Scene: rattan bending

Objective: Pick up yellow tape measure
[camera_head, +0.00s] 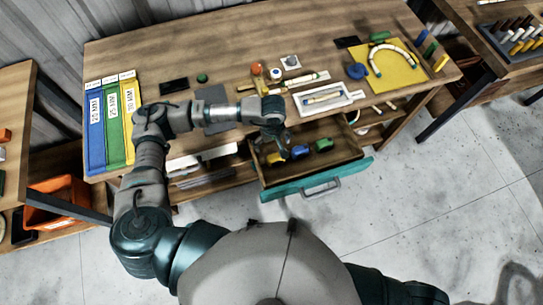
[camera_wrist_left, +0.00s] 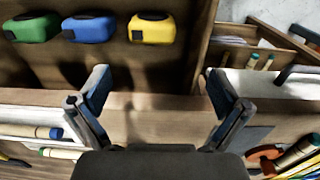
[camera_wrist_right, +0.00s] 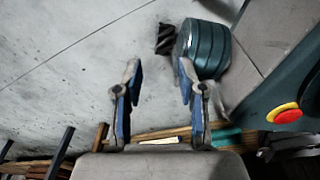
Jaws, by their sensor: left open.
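The yellow tape measure (camera_head: 275,158) lies in the open drawer (camera_head: 340,166), at the left end of a row. The blue tape measure (camera_head: 299,152) and the green tape measure (camera_head: 323,145) lie to its right. My left gripper (camera_wrist_left: 158,86) is open and empty above the drawer's rear side. In the left wrist view the yellow tape measure (camera_wrist_left: 152,28) is beyond the fingertips, apart from them, with the blue (camera_wrist_left: 90,28) and green (camera_wrist_left: 32,28) ones left of it. My right gripper (camera_wrist_right: 160,70) is open and empty over the floor, away from the drawer.
The drawer's teal front (camera_head: 318,181) sticks out over grey floor. An orange crate (camera_head: 62,200) is at the left.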

